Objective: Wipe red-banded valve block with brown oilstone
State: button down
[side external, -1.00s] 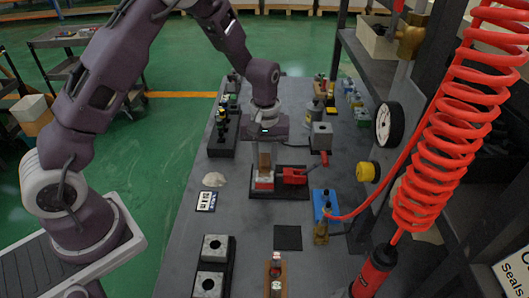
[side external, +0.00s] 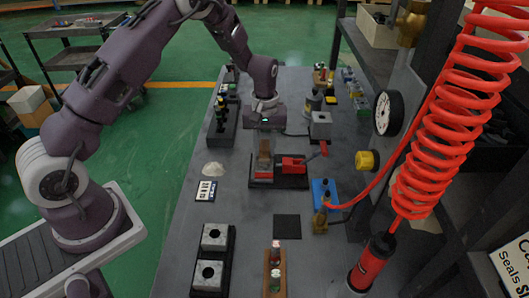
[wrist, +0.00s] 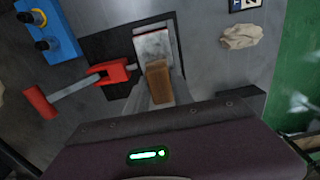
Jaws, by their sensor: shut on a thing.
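My gripper (side external: 264,146) is shut on the brown oilstone (wrist: 157,82), a small upright bar between its fingers. The oilstone also shows in the side view (side external: 264,148). The red-banded valve block (wrist: 153,42) is pale grey with red along its edges; it also shows low beneath the gripper in the side view (side external: 263,174). The oilstone's end is at the block's near edge in the wrist view. I cannot tell whether they touch.
A red clamp (side external: 293,165) with a red-gripped handle (wrist: 40,102) sits beside the block on a black plate (wrist: 95,50). A blue fixture (side external: 324,191) stands right. A pale stone (side external: 213,169) and label card (side external: 206,190) lie left. Two grey blocks (side external: 215,237) stand in front.

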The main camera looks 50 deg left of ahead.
aim_at(264, 170)
jog(key=shift+w+a, duration=0.6)
jog(key=shift+s+d, duration=2.65)
jog(key=shift+d, duration=0.05)
notch_tip(264, 170, up, 8)
jog(key=shift+r, duration=0.15)
jog(key=shift+a, duration=0.1)
